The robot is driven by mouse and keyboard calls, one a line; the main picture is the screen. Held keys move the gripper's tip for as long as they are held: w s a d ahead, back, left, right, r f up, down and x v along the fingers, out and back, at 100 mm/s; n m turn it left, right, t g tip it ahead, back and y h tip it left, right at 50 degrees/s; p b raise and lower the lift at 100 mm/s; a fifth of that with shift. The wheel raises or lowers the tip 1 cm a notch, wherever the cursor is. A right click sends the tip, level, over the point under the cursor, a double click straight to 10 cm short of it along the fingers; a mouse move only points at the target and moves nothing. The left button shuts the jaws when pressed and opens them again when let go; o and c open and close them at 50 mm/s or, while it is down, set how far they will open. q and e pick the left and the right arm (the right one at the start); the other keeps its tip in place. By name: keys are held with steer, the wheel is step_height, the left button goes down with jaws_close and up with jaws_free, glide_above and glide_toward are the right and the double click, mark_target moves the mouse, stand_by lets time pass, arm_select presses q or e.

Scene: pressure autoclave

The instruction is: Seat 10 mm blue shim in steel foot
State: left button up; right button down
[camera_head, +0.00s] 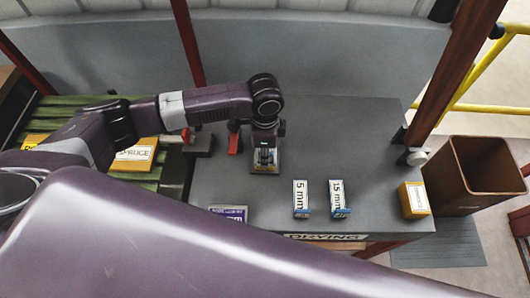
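My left arm reaches in from the left, and its gripper (265,157) points down over the grey table. Under the fingertips is a small pale and yellowish object (265,170), mostly covered by the gripper; I cannot read a label on it or tell whether it is held. Two upright white-and-blue shims stand to its right, marked 5 mm (301,199) and 15 mm (339,199). I see no readable 10 mm label. I cannot identify the steel foot with certainty; a grey-and-dark foot (416,157) sits at the base of the right post. My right gripper is not in view.
A purple-and-white box (229,212) lies at the table's front left, and an orange box (413,200) at the right. A brown bin (472,173) stands beyond the right edge. Red-handled dark fittings (234,143) are left of the gripper. The grey table (350,140) is clear behind the shims.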

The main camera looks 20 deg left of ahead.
arm_select(q)
step_height(320, 180, up, 12)
steer(key=b, duration=0.2)
steer(key=shift+r, duration=0.2)
stand_by(0.3)
stand_by(0.4)
steer(key=shift+s+f, duration=0.1)
